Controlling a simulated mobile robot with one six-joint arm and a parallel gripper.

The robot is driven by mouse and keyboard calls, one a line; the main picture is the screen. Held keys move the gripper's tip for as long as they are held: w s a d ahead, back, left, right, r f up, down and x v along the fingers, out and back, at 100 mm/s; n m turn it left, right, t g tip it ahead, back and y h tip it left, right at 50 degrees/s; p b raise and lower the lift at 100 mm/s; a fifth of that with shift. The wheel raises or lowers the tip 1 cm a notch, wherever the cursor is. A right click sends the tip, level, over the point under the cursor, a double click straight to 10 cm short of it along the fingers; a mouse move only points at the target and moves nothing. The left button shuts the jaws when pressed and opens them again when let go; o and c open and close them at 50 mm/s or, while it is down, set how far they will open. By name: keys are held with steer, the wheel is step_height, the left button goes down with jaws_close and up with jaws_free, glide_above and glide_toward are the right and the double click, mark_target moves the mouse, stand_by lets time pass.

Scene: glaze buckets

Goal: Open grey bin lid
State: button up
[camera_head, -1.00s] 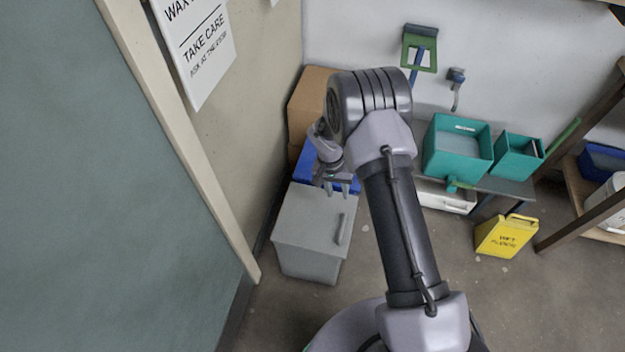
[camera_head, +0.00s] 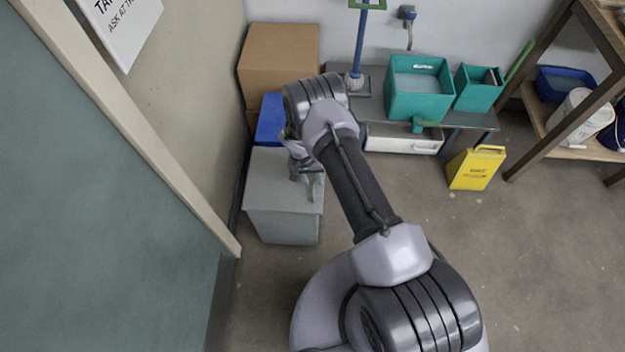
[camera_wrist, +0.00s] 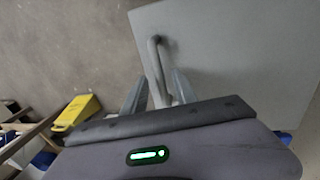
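The grey bin (camera_head: 283,225) stands on the floor against the wall at left centre in the head view. Its lid (camera_head: 268,180) lies flat and shut on top. In the wrist view the lid (camera_wrist: 230,60) fills the upper right, with its grey bar handle (camera_wrist: 156,62) at its left edge. My gripper (camera_head: 303,178) is low over the right part of the lid. In the wrist view my gripper (camera_wrist: 159,88) has one finger on each side of the handle. The fingers look apart, with the handle between them; the handle's lower end is hidden by my gripper.
A blue container (camera_head: 270,120) and cardboard boxes (camera_head: 280,58) stand behind the bin. Teal tubs (camera_head: 420,105) sit on a low bench at the right. A yellow container (camera_head: 476,168) stands on the floor. The wall and door frame (camera_head: 150,140) run close along the left.

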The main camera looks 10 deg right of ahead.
jaws_close()
stand_by(1.4)
